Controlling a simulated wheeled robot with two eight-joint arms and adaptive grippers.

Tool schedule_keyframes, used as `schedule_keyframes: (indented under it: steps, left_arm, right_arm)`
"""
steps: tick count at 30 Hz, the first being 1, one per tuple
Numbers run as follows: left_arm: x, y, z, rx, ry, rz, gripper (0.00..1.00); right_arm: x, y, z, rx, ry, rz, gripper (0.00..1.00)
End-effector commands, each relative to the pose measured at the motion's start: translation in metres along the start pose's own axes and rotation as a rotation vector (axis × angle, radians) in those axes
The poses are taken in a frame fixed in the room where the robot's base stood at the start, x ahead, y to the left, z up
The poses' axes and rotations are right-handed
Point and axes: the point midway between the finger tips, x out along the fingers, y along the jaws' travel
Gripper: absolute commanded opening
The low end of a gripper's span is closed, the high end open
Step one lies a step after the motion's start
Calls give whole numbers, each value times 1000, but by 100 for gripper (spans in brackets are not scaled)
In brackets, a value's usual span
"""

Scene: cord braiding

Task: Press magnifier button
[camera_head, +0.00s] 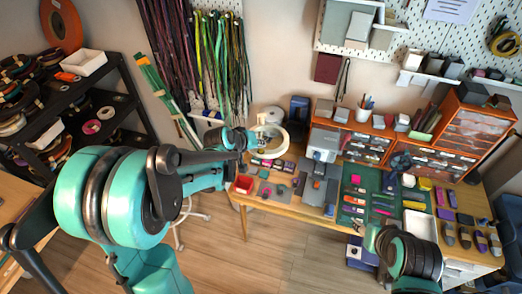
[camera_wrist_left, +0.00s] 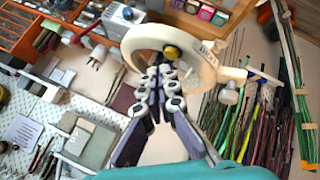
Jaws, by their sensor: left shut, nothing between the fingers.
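The magnifier (camera_head: 283,131) is a white ring lamp above the back left of the workbench. In the left wrist view its white ring (camera_wrist_left: 132,38) fills the upper middle, with a small dark label on its right side. My left gripper (camera_head: 254,141) is at the left side of the ring. In the left wrist view its fingertips (camera_wrist_left: 160,70) are together, empty, and overlap the ring opening. A round yellowish knob-like thing (camera_wrist_left: 172,51) shows just beyond the tips; I cannot tell whether they touch it, or whether it is the button.
The wooden workbench (camera_head: 255,198) holds a red bin (camera_head: 244,184), a grey machine (camera_head: 322,145) and a green mat (camera_head: 350,205) with small tools. Orange drawer units (camera_head: 470,140) stand at the back right. Cords (camera_head: 222,60) hang on the wall behind the magnifier.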

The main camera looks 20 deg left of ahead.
Motion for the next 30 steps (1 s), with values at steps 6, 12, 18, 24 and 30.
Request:
schedule_keyframes:
  steps: [6,12,18,24,30]
  left_arm:
    - [6,-4,4,0,0,0,0]
    - [5,-4,4,0,0,0,0]
    - [5,-4,4,0,0,0,0]
    - [7,-5,5,0,0,0,0]
    - [8,-6,6,0,0,0,0]
  right_arm:
    - [8,0,6,0,0,0,43]
    - [7,0,5,0,0,0,43]
    - [8,0,5,0,0,0,43]
    - [9,0,7,0,0,0,43]
    - [11,0,8,0,0,0,43]
